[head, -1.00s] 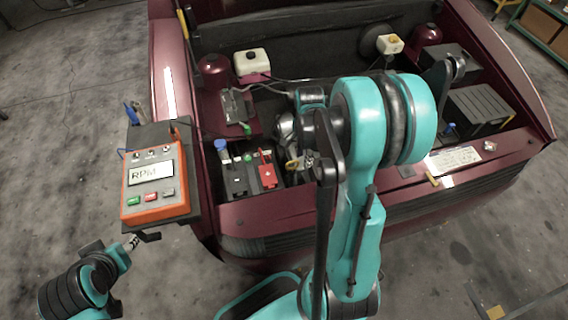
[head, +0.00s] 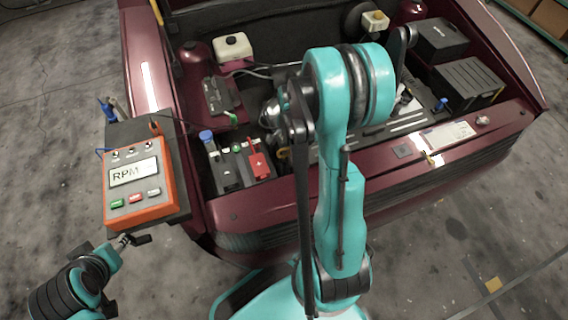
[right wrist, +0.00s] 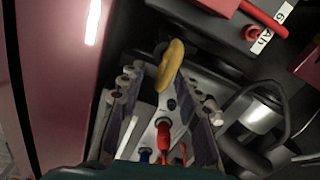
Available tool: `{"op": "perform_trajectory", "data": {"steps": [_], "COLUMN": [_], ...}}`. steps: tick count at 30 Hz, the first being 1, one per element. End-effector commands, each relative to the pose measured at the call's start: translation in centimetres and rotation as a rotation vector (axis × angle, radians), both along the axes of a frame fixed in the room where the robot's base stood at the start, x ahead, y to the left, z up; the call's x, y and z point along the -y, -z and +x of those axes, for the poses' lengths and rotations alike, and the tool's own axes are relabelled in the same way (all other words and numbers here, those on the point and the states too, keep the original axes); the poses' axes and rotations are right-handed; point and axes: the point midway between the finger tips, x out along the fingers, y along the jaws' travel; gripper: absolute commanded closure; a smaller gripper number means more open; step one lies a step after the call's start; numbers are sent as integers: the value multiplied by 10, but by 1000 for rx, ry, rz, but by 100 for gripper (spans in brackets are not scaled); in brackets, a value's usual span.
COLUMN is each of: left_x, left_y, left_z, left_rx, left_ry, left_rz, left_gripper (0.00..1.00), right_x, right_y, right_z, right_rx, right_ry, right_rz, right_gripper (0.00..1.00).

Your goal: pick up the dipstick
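The dipstick's yellow loop handle (right wrist: 170,65) shows in the right wrist view, near the top centre. My right gripper (right wrist: 172,98) is open, with one finger on each side. The handle lies around the fingertips' level in the picture, between them or just beyond; I cannot tell the depth or any contact. The dipstick's rod is not clearly visible. My left gripper (head: 135,240) is small and dark at lower left, below the tester.
An orange RPM tester (head: 137,185) stands at the bay's left edge. A battery with a red terminal cover (head: 260,166) lies left of my right arm. Red cables run close by in the wrist view.

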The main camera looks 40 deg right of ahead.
Motion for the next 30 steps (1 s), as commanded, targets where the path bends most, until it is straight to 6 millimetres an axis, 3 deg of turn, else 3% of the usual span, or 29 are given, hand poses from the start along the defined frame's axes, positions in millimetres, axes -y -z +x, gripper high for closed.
{"op": "perform_trajectory", "data": {"steps": [5,9,23,30], "left_x": [0,0,0,0], "left_y": [-1,-1,-2,-12], "left_z": [0,0,0,0], "left_rx": [0,0,0,0], "left_ry": [0,0,0,0], "left_rz": [0,0,0,0], "left_gripper": [60,60,60,60], "right_x": [0,0,0,0], "right_y": [-1,-1,-2,-24], "right_z": [0,0,0,0], "right_rx": [0,0,0,0], "right_ry": [0,0,0,0], "right_rz": [0,0,0,0], "right_gripper": [67,100,100,100]}}
